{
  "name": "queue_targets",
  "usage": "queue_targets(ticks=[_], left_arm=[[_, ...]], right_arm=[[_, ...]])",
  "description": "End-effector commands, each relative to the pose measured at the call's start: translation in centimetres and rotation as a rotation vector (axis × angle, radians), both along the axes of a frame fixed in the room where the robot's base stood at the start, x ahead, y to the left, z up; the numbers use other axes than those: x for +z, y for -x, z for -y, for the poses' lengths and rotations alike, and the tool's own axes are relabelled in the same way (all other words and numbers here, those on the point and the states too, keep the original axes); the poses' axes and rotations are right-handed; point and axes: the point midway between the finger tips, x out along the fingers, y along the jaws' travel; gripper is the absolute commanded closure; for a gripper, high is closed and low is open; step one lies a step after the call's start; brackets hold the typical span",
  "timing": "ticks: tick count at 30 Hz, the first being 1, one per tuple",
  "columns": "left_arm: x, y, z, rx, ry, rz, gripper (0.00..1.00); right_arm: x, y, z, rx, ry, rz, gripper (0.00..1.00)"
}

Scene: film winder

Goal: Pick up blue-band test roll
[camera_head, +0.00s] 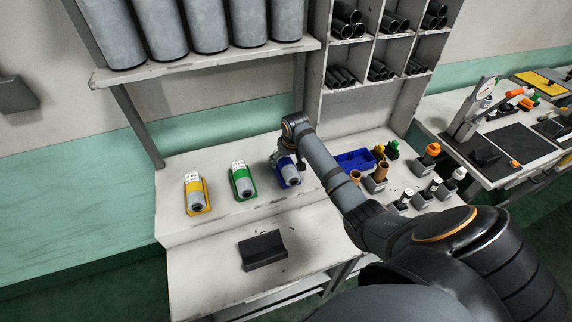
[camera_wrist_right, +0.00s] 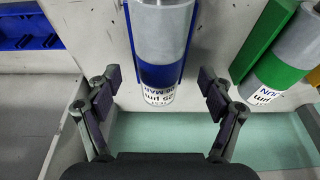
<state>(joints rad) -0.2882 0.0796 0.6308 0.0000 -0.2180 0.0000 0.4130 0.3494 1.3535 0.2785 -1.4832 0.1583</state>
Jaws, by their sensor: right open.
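The blue-band test roll (camera_head: 289,173) is a grey cylinder lying in a blue cradle on the raised shelf of the bench, the rightmost of three rolls. In the right wrist view the blue-band roll (camera_wrist_right: 160,75) shows its blue band and a white label end. In the head view my right wrist partly hides the roll's far end. My left gripper is not in view.
A green-band roll (camera_head: 242,181) and a yellow-band roll (camera_head: 195,194) lie in cradles to the left. A black block (camera_head: 262,251) sits on the lower bench. A blue bin (camera_head: 354,160) and several small holders stand to the right. Large grey rolls rest on the shelf above.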

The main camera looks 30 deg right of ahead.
Motion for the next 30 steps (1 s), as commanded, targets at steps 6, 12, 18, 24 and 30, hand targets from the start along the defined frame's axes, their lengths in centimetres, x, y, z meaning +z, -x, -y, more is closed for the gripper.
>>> queue_targets(ticks=[6, 12, 18, 24, 30], left_arm=[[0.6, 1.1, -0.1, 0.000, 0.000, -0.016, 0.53], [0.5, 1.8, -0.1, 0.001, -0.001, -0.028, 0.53], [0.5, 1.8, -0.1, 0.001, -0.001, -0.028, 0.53], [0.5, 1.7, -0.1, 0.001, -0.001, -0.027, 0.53], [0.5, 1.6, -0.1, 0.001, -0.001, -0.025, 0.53]], right_arm=[[-2.5, -0.6, 0.2, 0.001, 0.000, -0.001, 0.19], [-2.7, -0.7, 0.2, 0.001, 0.001, 0.001, 0.19], [-2.6, -0.7, 0.2, 0.001, 0.001, 0.001, 0.43], [-2.6, -0.7, 0.2, 0.001, 0.001, 0.001, 0.71], [-2.5, -0.7, 0.2, 0.001, 0.001, 0.002, 0.90]])
